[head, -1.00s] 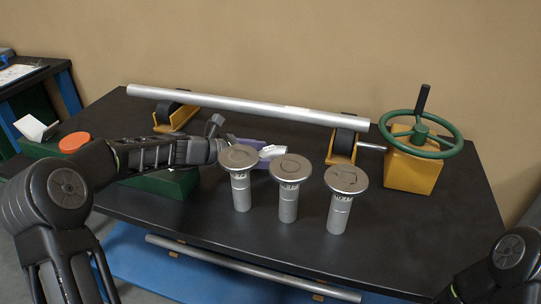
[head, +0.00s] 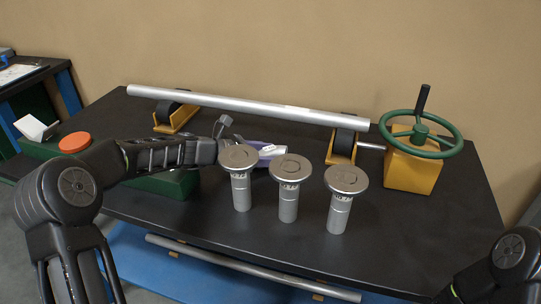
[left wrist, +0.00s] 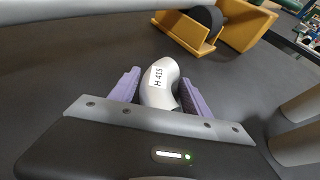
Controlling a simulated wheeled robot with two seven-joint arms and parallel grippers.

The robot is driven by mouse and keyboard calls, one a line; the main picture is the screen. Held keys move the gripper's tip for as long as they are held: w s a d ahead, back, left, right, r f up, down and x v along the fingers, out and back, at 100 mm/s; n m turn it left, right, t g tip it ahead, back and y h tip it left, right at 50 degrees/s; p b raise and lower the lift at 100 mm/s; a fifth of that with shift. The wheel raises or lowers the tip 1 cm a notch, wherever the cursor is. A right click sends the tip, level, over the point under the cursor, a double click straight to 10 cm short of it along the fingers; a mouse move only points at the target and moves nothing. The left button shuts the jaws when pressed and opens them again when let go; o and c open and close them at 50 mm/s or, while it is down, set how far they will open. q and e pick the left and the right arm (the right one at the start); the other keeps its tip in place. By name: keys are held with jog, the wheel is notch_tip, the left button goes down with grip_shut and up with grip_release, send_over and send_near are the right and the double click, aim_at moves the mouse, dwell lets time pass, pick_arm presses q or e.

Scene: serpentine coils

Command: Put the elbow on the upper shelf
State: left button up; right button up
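The elbow is a short pale, bent pipe piece marked "H 415" (left wrist: 160,78) in the left wrist view. In the head view it is a small pale patch (head: 269,150) behind the flanged posts, largely hidden. My left gripper (left wrist: 160,82) has purple fingers on either side of the elbow, with a thin gap at the left finger. It looks open around the elbow, over the dark bench top. In the head view my left gripper (head: 262,146) is partly covered by a post. My right gripper is out of view. I cannot pick out an upper shelf.
Three flanged metal posts (head: 288,190) stand close in front of my left gripper. A long pipe (head: 245,105) lies on yellow roller stands (head: 178,117) behind. A green handwheel (head: 422,134) on a yellow block is at right. The black bench top (head: 430,230) is clear at front right.

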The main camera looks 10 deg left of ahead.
aim_at(271, 150)
pick_arm(q)
grip_shut()
dwell(0.4)
notch_tip(271, 150, up, 18)
jog(key=p, duration=0.3)
dwell(0.7)
